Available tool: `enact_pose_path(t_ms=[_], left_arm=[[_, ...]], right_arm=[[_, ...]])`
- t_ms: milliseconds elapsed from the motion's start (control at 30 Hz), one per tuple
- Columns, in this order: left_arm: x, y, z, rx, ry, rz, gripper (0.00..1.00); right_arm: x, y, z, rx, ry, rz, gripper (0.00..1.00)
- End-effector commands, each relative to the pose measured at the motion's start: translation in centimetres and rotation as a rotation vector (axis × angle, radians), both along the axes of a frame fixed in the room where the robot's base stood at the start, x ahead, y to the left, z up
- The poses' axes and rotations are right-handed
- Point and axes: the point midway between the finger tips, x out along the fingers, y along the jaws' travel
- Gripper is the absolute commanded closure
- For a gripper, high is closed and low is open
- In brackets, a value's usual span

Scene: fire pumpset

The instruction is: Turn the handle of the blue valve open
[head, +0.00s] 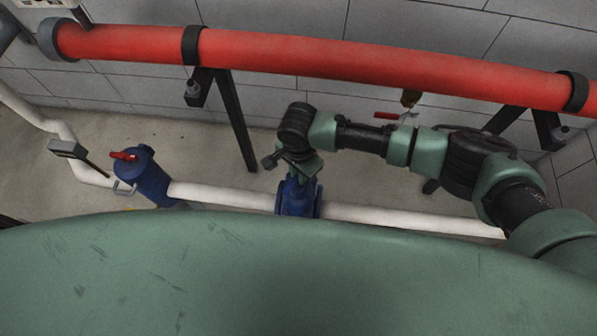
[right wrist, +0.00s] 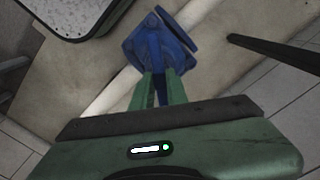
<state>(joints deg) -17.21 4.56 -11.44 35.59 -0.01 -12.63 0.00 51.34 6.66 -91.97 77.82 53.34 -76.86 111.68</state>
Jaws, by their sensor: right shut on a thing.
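The blue valve (head: 298,198) sits in the white pipe near the middle of the head view. It also shows in the right wrist view (right wrist: 167,38), at the top centre. My right gripper (right wrist: 160,88) reaches the valve from above. Its two green fingers are shut on the valve's blue handle (right wrist: 157,66), which runs between them. In the head view my right wrist hides most of the handle and the fingertips. My left gripper is not in view.
The white pipe (head: 235,196) runs low across the floor. A blue fitting (head: 148,178) with a red handle (head: 125,155) stands on it at the left. A thick red pipe (head: 330,58) on black supports runs along the grey block wall, behind my right arm.

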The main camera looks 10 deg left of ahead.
Motion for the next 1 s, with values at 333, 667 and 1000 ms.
enact_pose_path(t_ms=[333, 667, 1000], left_arm=[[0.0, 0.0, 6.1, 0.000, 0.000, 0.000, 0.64], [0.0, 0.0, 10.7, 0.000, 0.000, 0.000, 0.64], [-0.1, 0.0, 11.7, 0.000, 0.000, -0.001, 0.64]], right_arm=[[-0.5, 0.0, 0.9, -0.002, 0.013, 0.138, 1.00], [-0.5, -0.1, 0.4, -0.003, 0.012, 0.408, 1.00], [-0.3, -0.1, 0.1, -0.003, 0.007, 0.736, 1.00]])
